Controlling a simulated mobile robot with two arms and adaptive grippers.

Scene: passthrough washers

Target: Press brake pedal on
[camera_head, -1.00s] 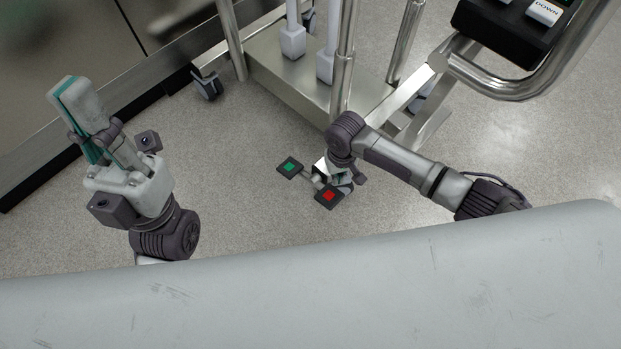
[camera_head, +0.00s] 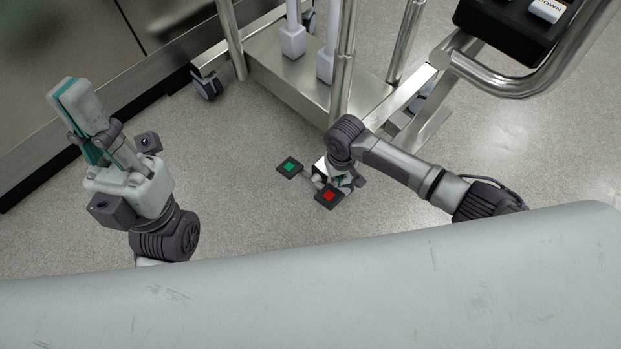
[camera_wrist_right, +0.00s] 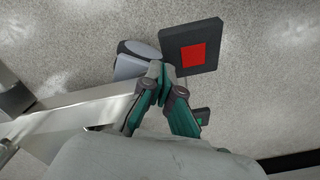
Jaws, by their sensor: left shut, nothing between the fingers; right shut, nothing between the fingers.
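The brake pedal unit has a dark pad with a red square (camera_head: 329,196) and a dark pad with a green square (camera_head: 290,167), joined near a caster low on the cart. In the right wrist view the red pad (camera_wrist_right: 190,46) is large, and the green pad (camera_wrist_right: 202,115) is partly hidden behind my fingers. My right gripper (camera_wrist_right: 164,68) is shut and empty, its tips beside the lower left edge of the red pad; I cannot tell if they touch. In the head view my right wrist mostly hides it. My left gripper (camera_head: 72,90) is shut and empty, far left of the pedals.
The steel cart frame (camera_head: 290,88) stands behind the pedals, with a caster (camera_head: 207,84) to the left. A black button panel (camera_head: 505,32) and bent steel handle (camera_head: 520,90) are at upper right. Bare floor (camera_head: 240,215) lies left of the pedals.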

